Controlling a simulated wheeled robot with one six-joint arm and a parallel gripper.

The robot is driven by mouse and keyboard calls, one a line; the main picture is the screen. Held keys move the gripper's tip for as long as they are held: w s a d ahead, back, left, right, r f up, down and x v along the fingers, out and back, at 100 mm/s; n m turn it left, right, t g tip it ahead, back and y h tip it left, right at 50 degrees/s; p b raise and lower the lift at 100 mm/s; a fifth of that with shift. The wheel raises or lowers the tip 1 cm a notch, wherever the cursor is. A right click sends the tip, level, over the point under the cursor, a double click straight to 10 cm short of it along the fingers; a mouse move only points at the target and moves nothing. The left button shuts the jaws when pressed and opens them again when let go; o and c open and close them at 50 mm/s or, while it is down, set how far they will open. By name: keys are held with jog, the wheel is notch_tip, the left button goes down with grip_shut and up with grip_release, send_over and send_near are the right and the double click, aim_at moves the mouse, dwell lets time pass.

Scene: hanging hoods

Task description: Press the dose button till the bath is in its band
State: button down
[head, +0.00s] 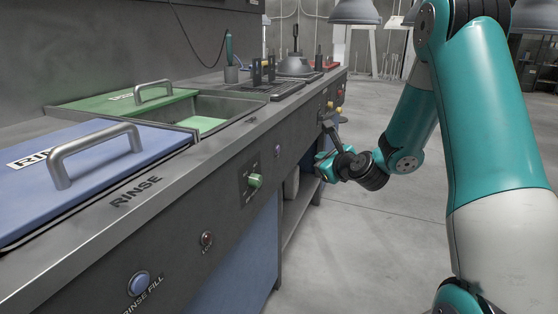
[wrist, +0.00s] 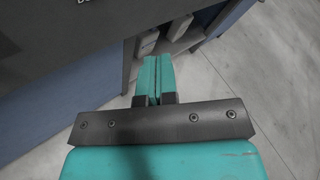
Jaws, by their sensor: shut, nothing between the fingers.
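My gripper (wrist: 152,65) is shut and empty in the wrist view, its teal fingers together and pointing past the dark bench front. In the head view my gripper (head: 322,168) is beside the bench front, right of the green knob. I cannot tell which control is the dose button; its label is not readable. White lettering (wrist: 85,2) is cut off at the top of the wrist view. A bath with a green lid (head: 125,101) pushed partly back shows green inside. No readable bath level or band shows.
The bench front carries a blue rinse fill button (head: 139,283), a small red lamp (head: 207,239), a green knob (head: 255,181) and yellow controls (head: 338,110) farther along. A blue rinse lid (head: 100,160) covers the near basin. Open grey floor (head: 370,240) lies to the right.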

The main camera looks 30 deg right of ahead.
aim_at(278, 150)
jog(key=shift+w+r, duration=0.1)
jog(key=w+a+p, duration=0.5)
jog(key=w+p, duration=0.1)
jog(key=p, duration=0.2)
jog(key=shift+w+a+p, duration=0.25)
jog(key=shift+w+p, duration=0.05)
jog(key=shift+w, duration=0.1)
jog(key=shift+w+a+p, duration=0.2)
jog(key=shift+w+p, duration=0.05)
jog(key=shift+p, duration=0.4)
dwell(1.6)
jog(key=shift+w, duration=0.1)
